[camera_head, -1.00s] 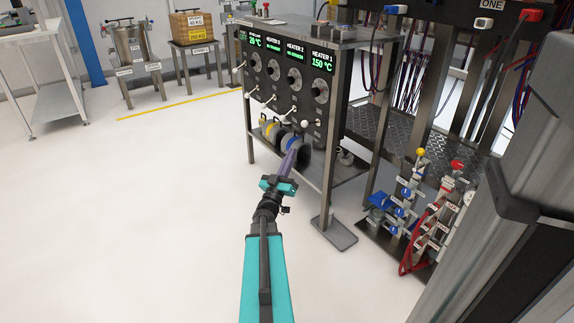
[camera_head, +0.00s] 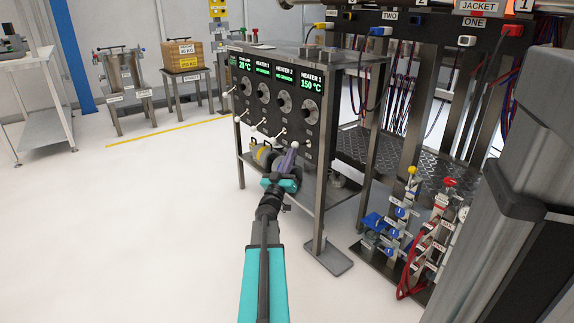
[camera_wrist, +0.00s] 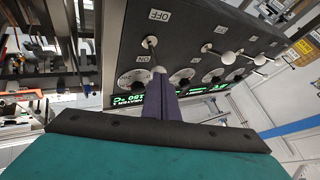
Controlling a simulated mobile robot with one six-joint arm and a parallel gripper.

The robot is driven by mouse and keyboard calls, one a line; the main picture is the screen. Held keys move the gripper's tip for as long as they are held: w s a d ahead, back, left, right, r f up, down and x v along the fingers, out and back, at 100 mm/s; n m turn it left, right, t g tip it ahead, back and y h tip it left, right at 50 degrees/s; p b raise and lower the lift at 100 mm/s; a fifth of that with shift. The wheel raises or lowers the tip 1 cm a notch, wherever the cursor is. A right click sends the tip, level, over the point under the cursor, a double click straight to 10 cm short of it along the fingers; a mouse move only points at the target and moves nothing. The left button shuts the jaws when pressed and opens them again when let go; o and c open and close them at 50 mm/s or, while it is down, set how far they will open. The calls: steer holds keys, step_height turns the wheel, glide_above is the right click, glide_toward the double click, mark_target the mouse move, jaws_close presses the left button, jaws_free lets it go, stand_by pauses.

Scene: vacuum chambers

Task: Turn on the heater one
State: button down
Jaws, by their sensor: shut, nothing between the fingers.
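The heater rack's front panel shows the HEATER 1 display (camera_head: 312,84) at its right end, reading 150 °C in green. A round dial (camera_head: 310,112) sits below it. Low on the panel is a white ball-tipped lever (camera_head: 295,145); it also shows in the wrist view (camera_wrist: 158,70), between an OFF label (camera_wrist: 160,15) and an ON label (camera_wrist: 142,59), its ball near the ON side. My gripper (camera_head: 288,163) has its purple fingers shut and empty, their tips (camera_wrist: 160,84) at the ball. I cannot tell whether they touch it. The fingers hide part of the panel.
Similar displays, dials and levers (camera_head: 275,137) stand in a row to the left. A lower shelf under the panel holds a yellow-and-grey object (camera_head: 263,155). A valve stand (camera_head: 400,220) is at the right. The floor to the left is open.

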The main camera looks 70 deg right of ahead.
steer(key=shift+d+r, duration=0.1)
steer(key=shift+r, duration=0.05)
stand_by(0.3)
step_height(320, 180, up, 3)
steer(key=p, duration=0.3)
stand_by(0.5)
steer(key=a+r+p+v, duration=0.1)
steer(key=r+p+v, duration=0.1)
steer(key=v, duration=1.1)
steer(key=shift+w+a+p, duration=0.3)
steer(key=shift+a+p, duration=0.1)
steer(key=shift+p, duration=0.2)
steer(key=shift+w+f, duration=0.1)
